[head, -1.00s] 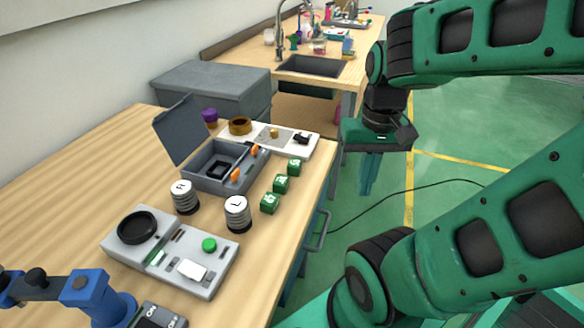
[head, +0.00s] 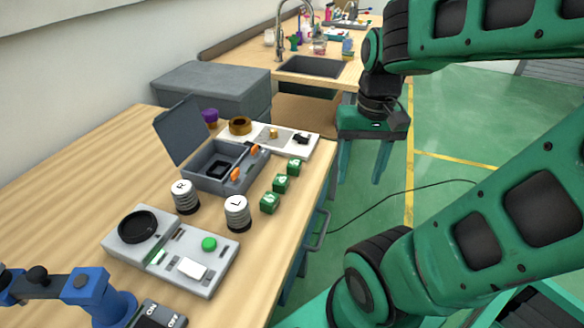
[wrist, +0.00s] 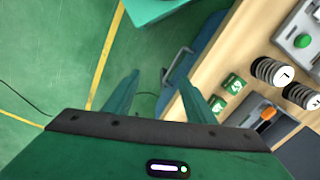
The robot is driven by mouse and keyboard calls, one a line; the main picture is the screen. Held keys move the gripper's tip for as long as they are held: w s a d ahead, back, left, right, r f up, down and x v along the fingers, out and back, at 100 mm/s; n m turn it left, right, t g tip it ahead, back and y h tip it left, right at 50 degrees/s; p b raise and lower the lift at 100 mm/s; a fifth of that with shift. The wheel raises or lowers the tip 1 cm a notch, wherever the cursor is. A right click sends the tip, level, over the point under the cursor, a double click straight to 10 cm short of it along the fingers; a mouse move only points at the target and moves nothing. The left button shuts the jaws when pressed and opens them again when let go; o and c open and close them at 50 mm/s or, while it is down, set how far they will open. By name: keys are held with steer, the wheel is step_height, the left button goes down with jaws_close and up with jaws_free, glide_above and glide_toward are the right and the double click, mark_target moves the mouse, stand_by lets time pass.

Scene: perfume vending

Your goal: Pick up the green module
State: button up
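Three small green cubes with white markings stand in a row along the right edge of the wooden table: the far green module (head: 296,166), the middle one (head: 281,183) and the near one (head: 269,203). In the wrist view two green cubes (wrist: 233,83) (wrist: 217,105) show right of my fingers; the third is not clearly seen there. My gripper (head: 361,178) is beyond the table's right edge, right of the cubes, pointing down over the floor. Its two fingers are apart with nothing between them, also in the wrist view (wrist: 158,77).
A grey open-lidded box (head: 204,185) stands left of the cubes. Two white-topped cylinders, L (head: 237,212) and R (head: 184,197), stand nearby. A grey device with a green button (head: 209,244) is at the front. A white tray (head: 318,143) lies behind.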

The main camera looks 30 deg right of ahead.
steer(key=w+r+m, duration=0.1)
steer(key=w+r, duration=0.1)
steer(key=w, duration=1)
steer(key=m, duration=0.2)
glide_above(295, 161)
steer(key=f, duration=0.5)
steer(key=shift+w+a+f, duration=0.2)
steer(key=shift+w+f, duration=0.05)
steer(key=shift+f, duration=0.15)
steer(key=shift+s+d+f, duration=0.1)
steer(key=shift+f, duration=1.35)
steer(key=shift+s+d+f, duration=0.1)
steer(key=shift+f, duration=1.35)
steer(key=c, duration=1.2)
